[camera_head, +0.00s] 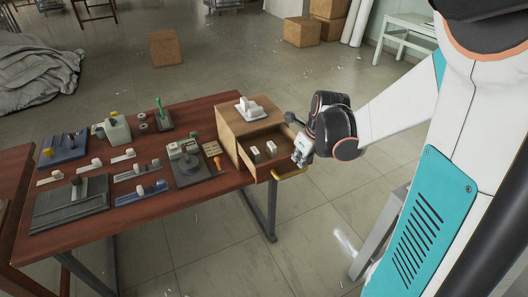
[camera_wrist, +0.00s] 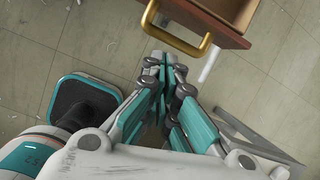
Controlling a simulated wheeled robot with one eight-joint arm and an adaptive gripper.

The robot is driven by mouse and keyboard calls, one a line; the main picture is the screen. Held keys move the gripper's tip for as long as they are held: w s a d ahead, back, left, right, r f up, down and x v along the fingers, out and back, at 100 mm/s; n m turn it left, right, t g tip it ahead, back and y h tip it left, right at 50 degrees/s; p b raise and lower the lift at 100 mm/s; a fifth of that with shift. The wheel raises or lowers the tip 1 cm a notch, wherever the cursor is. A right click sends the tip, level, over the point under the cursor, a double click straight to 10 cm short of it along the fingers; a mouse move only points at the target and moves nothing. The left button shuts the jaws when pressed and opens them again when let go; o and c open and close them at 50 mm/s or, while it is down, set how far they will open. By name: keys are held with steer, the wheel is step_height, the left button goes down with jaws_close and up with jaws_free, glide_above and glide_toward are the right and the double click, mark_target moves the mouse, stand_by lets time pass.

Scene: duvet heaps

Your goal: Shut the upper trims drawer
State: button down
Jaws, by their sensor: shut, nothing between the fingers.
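A small wooden drawer cabinet (camera_head: 231,118) stands at the right end of the red-brown table. One drawer (camera_head: 249,166) is pulled out toward the lower right, with small pale pieces (camera_head: 271,148) inside. I cannot tell from these views whether another drawer lies below it. Its brass handle (camera_head: 290,174) also shows in the wrist view (camera_wrist: 182,45), fixed to the drawer front (camera_wrist: 222,36). My gripper (camera_head: 297,161) is shut and empty, beside the drawer's front end. In the wrist view its fingertips (camera_wrist: 165,62) are just outside the handle, and I cannot tell whether they touch it.
A pale device (camera_head: 247,106) sits on top of the cabinet. Several tools and fixtures, including a dark plate (camera_head: 72,204), cover the table (camera_head: 160,214) to the left. A grey duvet heap (camera_head: 35,75) and cardboard boxes (camera_head: 301,32) lie farther back. Floor to the right is mostly clear.

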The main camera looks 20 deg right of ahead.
steer(key=s+f+m+g, duration=0.1)
steer(key=s+f+m, duration=0.2)
steer(key=s+f, duration=0.1)
steer(key=w+f+b, duration=0.4)
steer(key=w+f, duration=0.2)
steer(key=f, duration=0.2)
steer(key=shift+d+f, duration=0.2)
steer(key=shift+d, duration=0.15)
steer(key=shift+w, duration=0.1)
